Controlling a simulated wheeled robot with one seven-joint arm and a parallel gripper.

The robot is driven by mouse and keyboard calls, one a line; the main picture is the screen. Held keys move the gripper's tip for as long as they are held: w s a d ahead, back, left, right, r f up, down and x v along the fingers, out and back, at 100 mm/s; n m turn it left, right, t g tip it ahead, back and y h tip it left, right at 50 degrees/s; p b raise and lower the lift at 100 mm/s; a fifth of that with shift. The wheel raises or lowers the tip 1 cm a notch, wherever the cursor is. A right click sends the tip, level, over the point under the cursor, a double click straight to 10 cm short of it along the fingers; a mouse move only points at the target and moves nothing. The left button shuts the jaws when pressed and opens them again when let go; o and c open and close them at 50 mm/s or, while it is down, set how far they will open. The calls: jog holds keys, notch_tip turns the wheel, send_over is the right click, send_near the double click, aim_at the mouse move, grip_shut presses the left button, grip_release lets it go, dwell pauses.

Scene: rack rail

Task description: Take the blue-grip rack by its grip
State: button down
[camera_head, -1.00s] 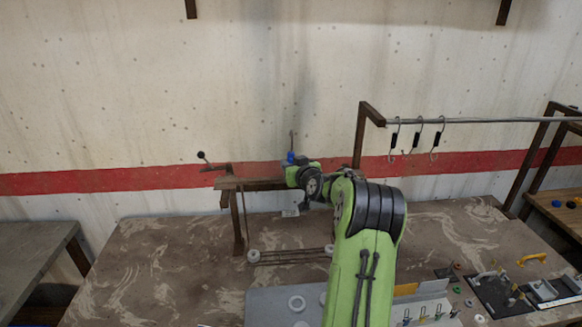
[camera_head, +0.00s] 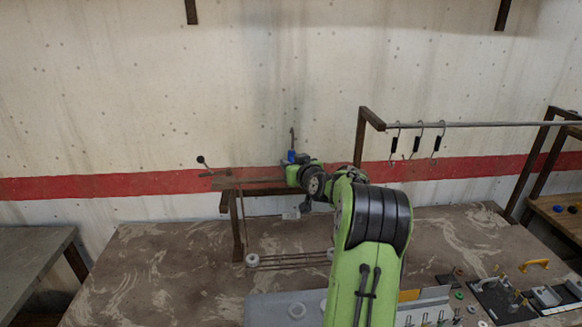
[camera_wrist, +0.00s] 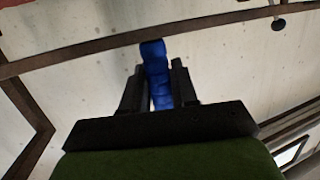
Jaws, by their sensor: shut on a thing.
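The blue grip (camera_wrist: 156,72) sits between the two dark fingers of my gripper (camera_wrist: 158,85) in the wrist view, and the gripper is shut on it. In the head view, the blue grip (camera_head: 291,156) shows as a small patch at the end of my green arm, by my gripper (camera_head: 294,168). A thin upright dark piece stands above the grip. The rack's body near the gripper is largely hidden by my arm; thin rods (camera_head: 290,261) with pale round ends show lower down, and I cannot tell whether they belong to it.
A dark rail stand (camera_head: 237,225) stands on the brown table (camera_head: 180,265), with a black-knobbed lever (camera_head: 201,160) at its left. A metal bar (camera_head: 480,124) with several hooks hangs at the right. Small tools and a grey tray (camera_head: 270,308) lie at the front. The table's left part is clear.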

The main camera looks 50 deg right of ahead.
jog(key=s+a+b, duration=0.4)
jog(key=s+b, duration=0.1)
jog(key=shift+s+a, duration=0.3)
jog(key=shift+a, duration=0.05)
dwell(0.4)
